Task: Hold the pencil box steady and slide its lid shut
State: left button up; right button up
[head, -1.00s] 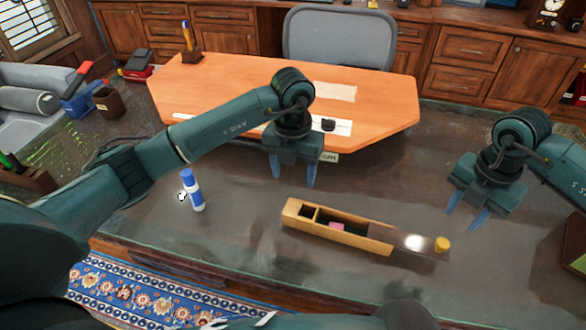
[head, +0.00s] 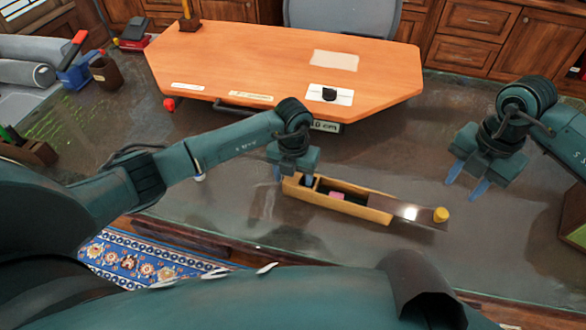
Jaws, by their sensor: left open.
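The wooden pencil box (head: 335,206) lies on the dark countertop in the middle of the head view. Its top is partly open, with dark compartments and something pink inside. My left gripper (head: 293,177) is open at the box's left end. One finger is beside the end and the other is over or in the end compartment; I cannot tell if they touch. My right gripper (head: 466,180) has its fingers apart and is empty, above and behind the knob.
An orange wooden board (head: 250,60) with labels lies behind the box. A blue and white bottle (head: 200,178) is mostly hidden by my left arm. A brown cup (head: 104,72) and a pencil holder (head: 28,148) stand at left. The counter in front of the box is clear.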

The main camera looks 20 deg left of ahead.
pick_arm(q)
jog(key=shift+c, duration=0.2)
jog(key=c, duration=1.2)
pick_arm(e)
jog(key=shift+o, duration=1.1)
